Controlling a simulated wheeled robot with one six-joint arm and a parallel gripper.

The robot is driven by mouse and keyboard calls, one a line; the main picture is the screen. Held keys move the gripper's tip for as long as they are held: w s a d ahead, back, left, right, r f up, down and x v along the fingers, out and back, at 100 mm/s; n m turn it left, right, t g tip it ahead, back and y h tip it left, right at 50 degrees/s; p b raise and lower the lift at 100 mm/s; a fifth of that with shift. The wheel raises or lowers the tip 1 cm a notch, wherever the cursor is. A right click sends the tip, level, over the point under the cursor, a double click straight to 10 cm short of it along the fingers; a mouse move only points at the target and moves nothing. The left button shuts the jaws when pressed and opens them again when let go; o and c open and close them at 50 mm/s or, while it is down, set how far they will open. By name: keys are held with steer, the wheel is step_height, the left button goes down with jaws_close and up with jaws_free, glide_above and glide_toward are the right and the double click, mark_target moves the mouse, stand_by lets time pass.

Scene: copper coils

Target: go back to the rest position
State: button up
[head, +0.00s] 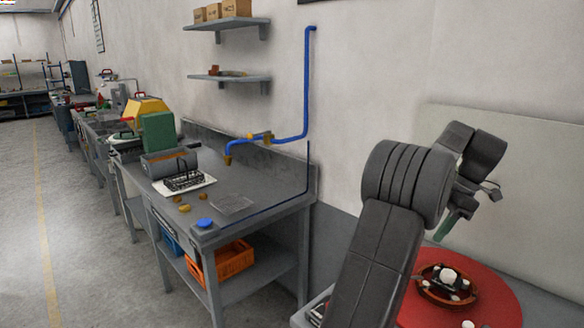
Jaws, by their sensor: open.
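My arm rises at the right of the head view, bent at a dark ribbed joint. My gripper (452,218) shows only in part beyond that joint, as a small greenish-dark piece pointing down; its fingers are hard to make out. It is open and nothing shows in it. Below it, apart from it, a copper-brown coil (427,294) with white round pieces in its middle lies on a red round disc (497,312). My arm hides the left part of the disc.
The floor (85,250) at left is clear.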

steer(key=x, duration=1.2)
steer(key=shift+a+f, duration=0.1)
steer(key=shift+a, duration=0.05)
steer(key=shift+s, duration=0.1)
steer(key=v, duration=1.4)
steer(key=x, duration=1.3)
steer(key=shift+a+f, duration=0.1)
steer(key=shift+f, duration=0.1)
steer(key=shift+s+a+f, duration=0.1)
steer(key=shift+f, duration=0.25)
steer(key=shift+s+a+r+m+t+b, duration=0.1)
steer(key=shift+s+m+t+b, duration=0.35)
steer(key=shift+m, duration=0.55)
steer(key=shift+s+a+m, duration=0.1)
steer(key=shift+s+m, duration=0.2)
steer(key=shift+m, duration=0.4)
